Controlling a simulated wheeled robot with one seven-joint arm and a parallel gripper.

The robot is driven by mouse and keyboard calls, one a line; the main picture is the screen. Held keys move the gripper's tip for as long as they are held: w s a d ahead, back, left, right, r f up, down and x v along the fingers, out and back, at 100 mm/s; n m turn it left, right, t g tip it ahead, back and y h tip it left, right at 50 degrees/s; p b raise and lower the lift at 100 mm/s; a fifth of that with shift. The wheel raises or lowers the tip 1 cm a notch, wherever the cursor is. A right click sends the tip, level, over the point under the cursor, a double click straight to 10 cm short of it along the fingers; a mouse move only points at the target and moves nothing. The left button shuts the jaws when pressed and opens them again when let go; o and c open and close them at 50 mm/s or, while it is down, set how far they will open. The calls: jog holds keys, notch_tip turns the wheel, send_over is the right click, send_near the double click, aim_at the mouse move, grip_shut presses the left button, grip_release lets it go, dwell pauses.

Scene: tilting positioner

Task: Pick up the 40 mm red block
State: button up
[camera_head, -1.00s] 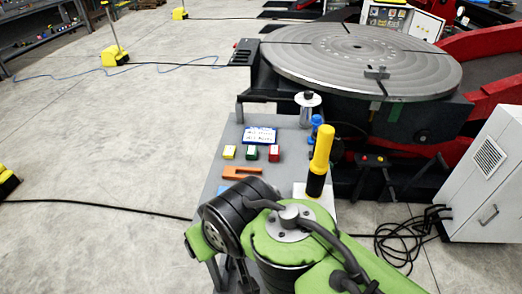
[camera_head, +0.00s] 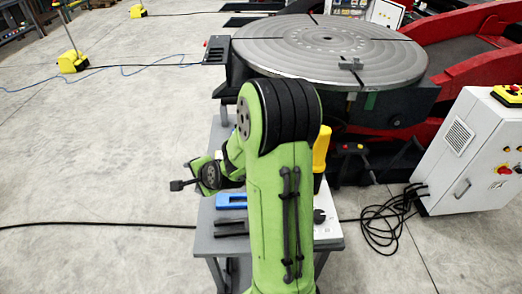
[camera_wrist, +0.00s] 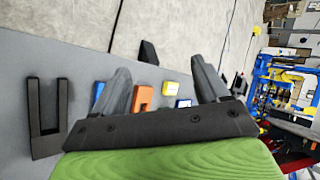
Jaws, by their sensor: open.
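The red block cannot be made out in either current view; in the head view my raised green arm covers the part of the grey table (camera_head: 204,246) where the small blocks stood. My gripper (camera_wrist: 158,66) is open in the wrist view, with no block held between its two dark fingers. In the head view the gripper end is left of my arm, out past the table's left side.
A blue piece (camera_head: 231,201) and a dark forked piece (camera_head: 231,228) lie on the near table. The round positioner plate (camera_head: 300,60) is behind, a white cabinet (camera_head: 462,150) right. Open floor lies left.

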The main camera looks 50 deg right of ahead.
jog(key=s+d+f+m+h, duration=0.3)
jog(key=d+m, duration=0.4)
jog(key=m, duration=0.1)
jog(key=s+d+f+m+h+p, duration=0.1)
jog(key=s+d+f+m+h, duration=0.2)
jog(key=d+m, duration=0.4)
jog(key=s+d+f+m+h+p, duration=0.1)
jog(key=s+d+f+m+h, duration=0.1)
jog(key=d+m, duration=0.5)
jog(key=shift+s+d+f+m+g+h, duration=0.2)
jog(key=shift+s+m+h, duration=0.15)
jog(key=shift+m, duration=0.45)
jog(key=shift+s+d+f+m+g+h, duration=0.1)
jog(key=shift+s+f+m+h, duration=0.2)
jog(key=shift+m, duration=0.5)
jog(key=p+x, duration=0.2)
jog(key=x, duration=0.7)
jog(key=shift+w+d+f, duration=0.2)
jog(key=shift+d+f, duration=0.05)
jog(key=shift+d, duration=0.05)
jog(key=x, duration=0.6)
jog(key=shift+s, duration=0.15)
grip_shut()
notch_tip(320, 180, up, 10)
jog(key=shift+r+p, duration=0.15)
jog(key=shift+p, duration=1)
